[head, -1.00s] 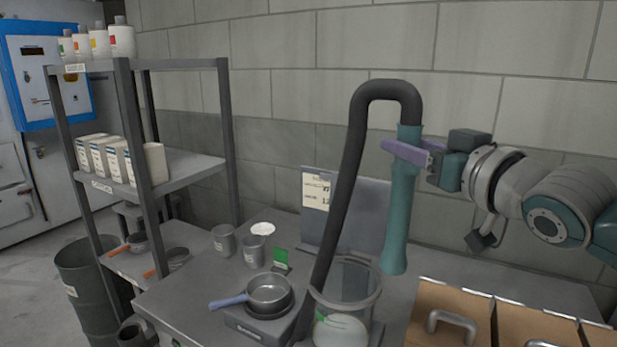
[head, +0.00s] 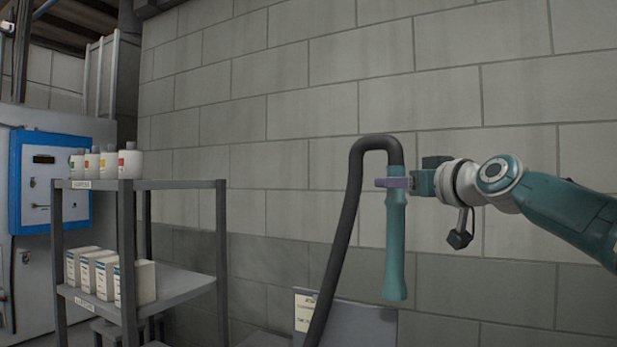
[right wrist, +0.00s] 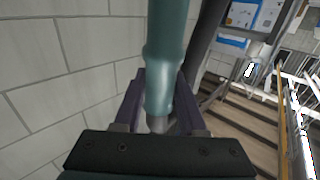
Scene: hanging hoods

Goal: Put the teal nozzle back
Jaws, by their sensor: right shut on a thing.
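The teal nozzle (head: 396,250) hangs upright in front of the block wall in the head view, with its black hose (head: 347,215) looping over from its top and down to the left. My right gripper (head: 392,183) is shut on the nozzle near its upper end, its purple fingers around it. In the right wrist view the nozzle (right wrist: 166,60) passes between the purple fingers (right wrist: 158,100). The nozzle's lower end hangs free in the air. No holder for the nozzle can be made out. My left gripper is out of view.
A grey shelf rack (head: 180,285) at the left holds white boxes (head: 105,275) and several bottles (head: 130,160). A blue-framed panel (head: 48,185) is behind it. A grey board (head: 355,325) with a paper notice stands below the nozzle. The wall around the nozzle is bare.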

